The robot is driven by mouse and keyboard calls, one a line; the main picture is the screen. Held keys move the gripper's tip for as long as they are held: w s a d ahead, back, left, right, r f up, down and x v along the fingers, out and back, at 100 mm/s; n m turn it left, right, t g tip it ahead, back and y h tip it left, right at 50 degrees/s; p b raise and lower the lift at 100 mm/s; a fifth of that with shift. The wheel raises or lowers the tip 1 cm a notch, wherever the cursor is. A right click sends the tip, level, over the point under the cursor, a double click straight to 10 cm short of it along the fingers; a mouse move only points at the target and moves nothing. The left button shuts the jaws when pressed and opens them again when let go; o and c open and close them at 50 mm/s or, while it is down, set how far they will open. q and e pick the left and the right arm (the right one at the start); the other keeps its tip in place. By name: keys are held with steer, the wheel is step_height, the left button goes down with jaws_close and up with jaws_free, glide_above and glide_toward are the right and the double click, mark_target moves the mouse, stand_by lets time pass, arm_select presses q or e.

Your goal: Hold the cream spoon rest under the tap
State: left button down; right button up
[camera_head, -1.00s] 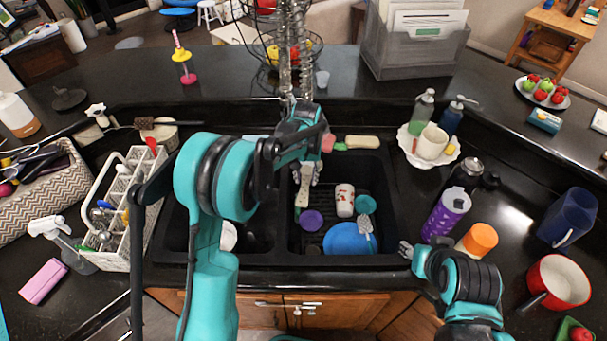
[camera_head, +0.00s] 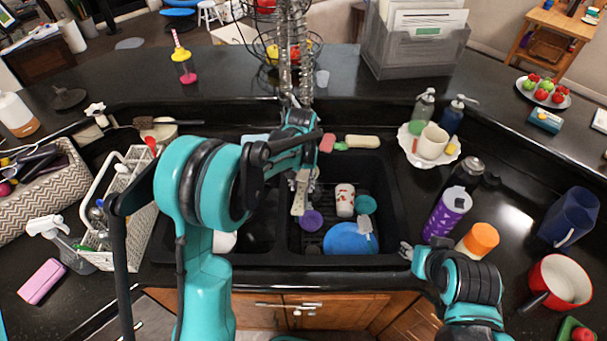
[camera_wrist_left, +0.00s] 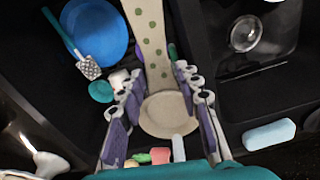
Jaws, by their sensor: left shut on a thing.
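The cream spoon rest (camera_head: 298,198) hangs over the right basin of the double sink, its lower end toward me. In the left wrist view, the spoon rest (camera_wrist_left: 151,45) shows green dots on its long part and a round end between my fingers. My left gripper (camera_head: 303,178) is shut on it; its fingers (camera_wrist_left: 160,103) lie on either side. The coiled metal tap (camera_head: 284,70) stands behind the sink, just beyond my left gripper. Its outlet is hidden by my arm, and no water shows. My right gripper (camera_head: 407,251) is at the sink's front right edge, apart from the spoon rest.
Below in the right basin are a blue plate (camera_head: 347,240), a spotted cup (camera_head: 345,200) and a purple round item (camera_head: 311,220). A sponge (camera_head: 362,142) lies on the back rim. A dish rack (camera_head: 118,235) stands left, a purple bottle (camera_head: 446,214) right.

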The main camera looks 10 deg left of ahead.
mark_target(301, 201)
arm_select(q)
steer(key=shift+s+d, duration=0.25)
steer(key=shift+s, duration=0.95)
steer(key=shift+s+d, duration=0.2)
steer(key=shift+s, duration=1)
steer(key=shift+s+d+r+p, duration=0.2)
steer(key=shift+s+r+p, duration=0.45)
steer(key=shift+s+r, duration=0.5)
steer(key=shift+s+d+r+p, duration=0.2)
steer(key=shift+s+r+p, duration=0.55)
steer(key=shift+s, duration=0.6)
steer(key=shift+r, duration=0.1)
